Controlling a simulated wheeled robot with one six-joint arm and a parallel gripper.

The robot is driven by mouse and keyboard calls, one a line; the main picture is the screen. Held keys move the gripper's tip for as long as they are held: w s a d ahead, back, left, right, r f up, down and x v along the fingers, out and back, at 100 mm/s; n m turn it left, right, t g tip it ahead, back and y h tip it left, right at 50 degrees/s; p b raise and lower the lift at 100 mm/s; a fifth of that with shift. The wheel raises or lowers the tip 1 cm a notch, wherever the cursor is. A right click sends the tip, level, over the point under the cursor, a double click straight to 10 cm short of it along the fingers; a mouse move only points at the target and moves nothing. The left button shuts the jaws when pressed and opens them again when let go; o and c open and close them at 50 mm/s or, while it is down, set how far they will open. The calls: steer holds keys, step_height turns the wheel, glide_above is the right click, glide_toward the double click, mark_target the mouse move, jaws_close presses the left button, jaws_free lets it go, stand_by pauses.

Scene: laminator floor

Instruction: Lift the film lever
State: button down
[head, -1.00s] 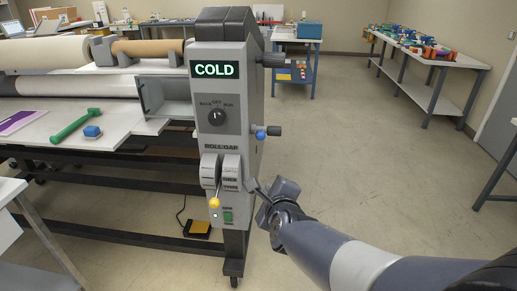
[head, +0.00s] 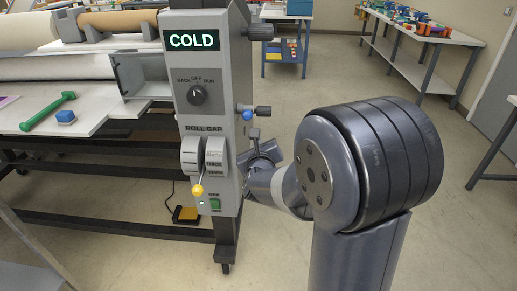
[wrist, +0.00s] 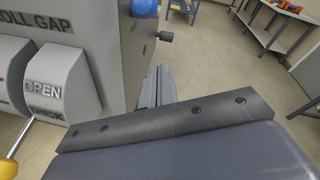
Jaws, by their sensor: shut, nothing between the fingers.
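The laminator's control cabinet (head: 212,122) stands in the middle of the head view. A yellow-knobbed lever (head: 198,190) hangs on the front under the ROLL GAP label. No label tells me which one is the film lever. My gripper (head: 255,137) is shut and empty, just below the blue-ball lever, apparently apart from it. In the wrist view my fingers (wrist: 156,86) point along the cabinet side, below the dark knob (wrist: 165,37).
A COLD display (head: 193,40) and a rotary switch (head: 197,95) are on the cabinet front. A green tool (head: 48,111) and a blue nut (head: 66,116) lie on the laminator bed. Floor behind the cabinet is open.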

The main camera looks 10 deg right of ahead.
mark_target(245, 112)
steer(key=shift+w+a+r+p, duration=0.1)
steer(key=shift+w+r+p, duration=0.4)
steer(key=shift+w, duration=0.3)
steer(key=shift+w+a+r+p, duration=0.15)
steer(key=shift+w+r+p, duration=0.3)
steer(key=shift+w, duration=0.3)
steer(key=shift+w+a+r+p, duration=0.1)
steer(key=shift+w+r+p, duration=0.35)
steer(key=shift+w, duration=0.35)
steer(key=shift+r, duration=0.1)
